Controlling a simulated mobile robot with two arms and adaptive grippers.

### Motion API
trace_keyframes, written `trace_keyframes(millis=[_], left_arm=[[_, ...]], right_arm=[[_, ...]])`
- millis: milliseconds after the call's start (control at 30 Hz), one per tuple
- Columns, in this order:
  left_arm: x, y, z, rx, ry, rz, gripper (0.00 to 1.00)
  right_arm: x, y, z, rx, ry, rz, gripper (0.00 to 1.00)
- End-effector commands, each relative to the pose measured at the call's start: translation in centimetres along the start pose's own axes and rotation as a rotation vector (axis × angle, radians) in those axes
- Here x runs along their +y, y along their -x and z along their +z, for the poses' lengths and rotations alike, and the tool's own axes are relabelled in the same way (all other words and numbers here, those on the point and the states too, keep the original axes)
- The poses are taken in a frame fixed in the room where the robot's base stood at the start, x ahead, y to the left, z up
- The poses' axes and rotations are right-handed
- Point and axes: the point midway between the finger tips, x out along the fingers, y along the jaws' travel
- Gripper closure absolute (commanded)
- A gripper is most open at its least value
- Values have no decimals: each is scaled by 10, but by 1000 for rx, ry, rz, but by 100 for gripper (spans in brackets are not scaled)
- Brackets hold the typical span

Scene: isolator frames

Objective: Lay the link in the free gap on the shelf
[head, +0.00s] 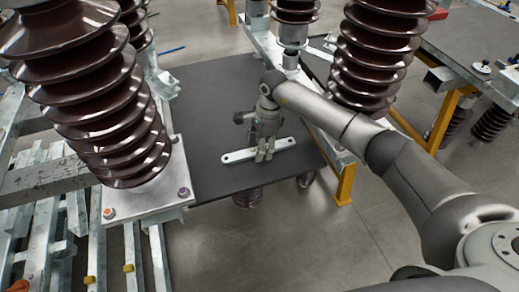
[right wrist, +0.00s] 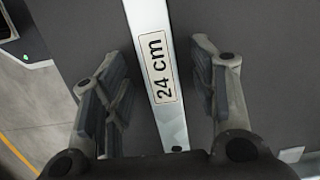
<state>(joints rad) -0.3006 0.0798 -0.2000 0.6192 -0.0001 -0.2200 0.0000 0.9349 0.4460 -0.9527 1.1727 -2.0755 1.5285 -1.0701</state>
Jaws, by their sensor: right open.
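The link (head: 236,155) is a flat, light metal bar with a hole near each end. It lies on the dark shelf (head: 210,95) in the head view. In the right wrist view the link (right wrist: 146,30) runs lengthwise between my fingers and carries a "24 cm" label (right wrist: 162,70). My right gripper (head: 264,156) is above the link, around its right half. Its fingers (right wrist: 160,95) stand apart on either side of the bar, with a gap visible on both sides. My left gripper is not in view. I cannot make out a gap between other links on the shelf.
A large brown ribbed insulator (head: 95,90) on a metal plate (head: 145,200) stands left of the shelf. Another insulator (head: 375,60) stands behind my right arm. A second dark table (head: 470,40) is at the right. Bare shelf surrounds the link.

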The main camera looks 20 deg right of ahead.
Motion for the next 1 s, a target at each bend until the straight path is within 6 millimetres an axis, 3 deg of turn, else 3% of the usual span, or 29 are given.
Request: trace_keyframes(millis=[167, 567, 1000], left_arm=[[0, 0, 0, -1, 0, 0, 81], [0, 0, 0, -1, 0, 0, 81], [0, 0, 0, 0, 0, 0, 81]], right_arm=[[0, 0, 0, 0, 0, 0, 49], [0, 1, 0, 0, 0, -1, 100], [-2, 3, 1, -3, 1, -5, 100]])
